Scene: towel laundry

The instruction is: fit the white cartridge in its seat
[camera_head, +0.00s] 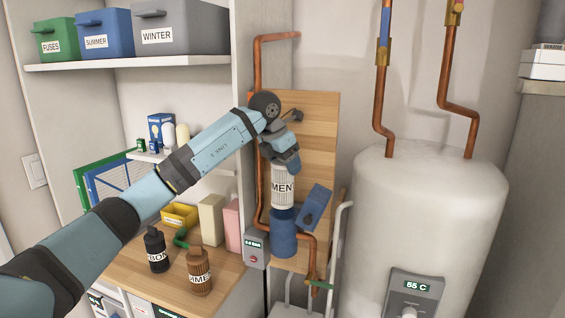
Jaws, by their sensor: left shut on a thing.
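The housing's opening is hidden. A tilted blue block (315,207) is just right of the housing. My right gripper is not in view.
Copper pipes (259,190) run beside the housing. A grey gauge box (256,248) is at its lower left. A large white tank (430,220) stands right.

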